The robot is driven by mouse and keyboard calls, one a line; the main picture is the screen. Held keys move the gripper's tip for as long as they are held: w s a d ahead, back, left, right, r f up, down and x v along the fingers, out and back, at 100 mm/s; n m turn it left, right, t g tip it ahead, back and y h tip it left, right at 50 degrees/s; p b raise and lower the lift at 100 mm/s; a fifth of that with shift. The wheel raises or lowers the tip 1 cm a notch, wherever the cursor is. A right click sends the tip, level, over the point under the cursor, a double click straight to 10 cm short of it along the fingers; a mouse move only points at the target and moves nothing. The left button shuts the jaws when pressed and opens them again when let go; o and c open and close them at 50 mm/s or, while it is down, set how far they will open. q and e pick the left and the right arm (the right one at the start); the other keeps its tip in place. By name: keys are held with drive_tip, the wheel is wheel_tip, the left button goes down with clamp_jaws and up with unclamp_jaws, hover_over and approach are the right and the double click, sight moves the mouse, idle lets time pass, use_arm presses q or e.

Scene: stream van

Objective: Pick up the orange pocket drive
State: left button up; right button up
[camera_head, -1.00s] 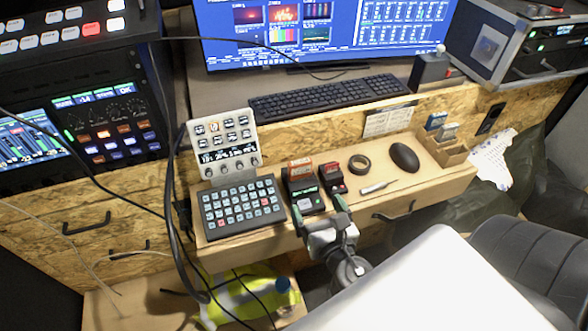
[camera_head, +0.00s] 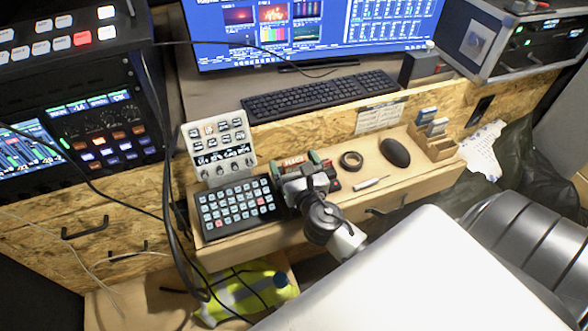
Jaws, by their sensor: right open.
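The orange pocket drive (camera_head: 293,161) is a small orange-red block with pale lettering, at the back of the wooden shelf, right of the button pad. My right gripper (camera_head: 298,165) reaches over the shelf from the front right. Its jaws are open, with the green-tipped fingers to the left and right of the drive. I cannot tell whether they touch it. The gripper body hides the drive's front and most of the dark device in front of it. My left gripper is not in view.
A black button pad (camera_head: 238,207) and an upright white panel (camera_head: 217,146) stand left of the drive. A dark red device (camera_head: 334,185), black tape roll (camera_head: 351,161), light pen-like stick (camera_head: 371,183) and black mouse (camera_head: 395,152) are to the right. The keyboard (camera_head: 318,96) is behind.

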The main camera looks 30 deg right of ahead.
drive_tip(key=shift+w, duration=0.2)
drive_tip(key=c, duration=1)
drive_tip(key=shift+c, duration=0.2)
drive_tip(key=shift+r, duration=0.15)
